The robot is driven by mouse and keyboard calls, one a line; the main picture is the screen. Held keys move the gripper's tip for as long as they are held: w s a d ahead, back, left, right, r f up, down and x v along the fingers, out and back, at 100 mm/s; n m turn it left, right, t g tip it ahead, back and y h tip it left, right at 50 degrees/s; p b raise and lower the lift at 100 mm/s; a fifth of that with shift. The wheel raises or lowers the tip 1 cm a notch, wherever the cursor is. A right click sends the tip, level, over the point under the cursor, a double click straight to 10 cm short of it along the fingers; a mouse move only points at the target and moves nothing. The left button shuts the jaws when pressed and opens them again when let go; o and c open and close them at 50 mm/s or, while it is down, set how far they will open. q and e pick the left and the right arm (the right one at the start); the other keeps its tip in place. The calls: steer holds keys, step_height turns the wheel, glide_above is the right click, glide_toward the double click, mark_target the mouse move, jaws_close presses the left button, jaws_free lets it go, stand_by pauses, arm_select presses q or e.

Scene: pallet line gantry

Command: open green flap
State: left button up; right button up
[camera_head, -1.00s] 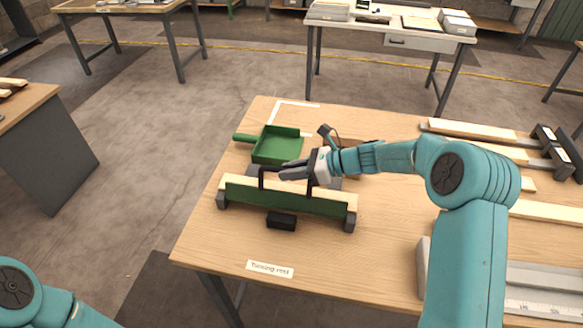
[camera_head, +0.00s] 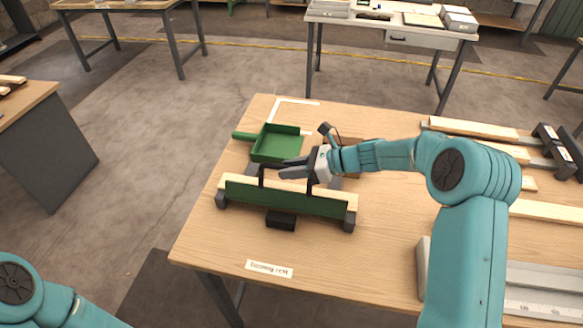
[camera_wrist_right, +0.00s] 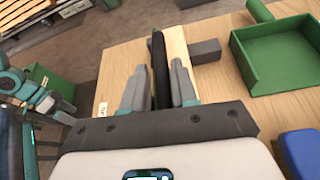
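The green flap (camera_head: 285,199) is a long dark green panel along the front of a pale wooden board, between grey end blocks on the table. My right gripper (camera_head: 290,171) is at the handle, above the board. In the wrist view, the right gripper's fingers (camera_wrist_right: 159,88) stand apart, one on each side of a black bar and the pale board edge; contact is unclear. My left arm shows at lower left in the head view. My left gripper (camera_wrist_right: 60,106) seems small at the left of the wrist view, its opening unclear.
A green tray (camera_head: 278,147) sits behind the flap. A black block (camera_head: 281,219) lies in front of it. A paper label (camera_head: 269,269) is at the table's front edge. Wooden strips (camera_head: 475,129) lie at the right; the table between label and flap is mostly clear.

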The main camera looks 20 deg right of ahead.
steer(key=shift+s+d+r, duration=0.1)
steer(key=shift+d, duration=0.25)
steer(key=b+v, duration=0.2)
steer(key=v, duration=1.3)
steer(key=shift+s+b, duration=0.25)
steer(key=shift+b, duration=0.15)
steer(key=shift+d+r, duration=0.15)
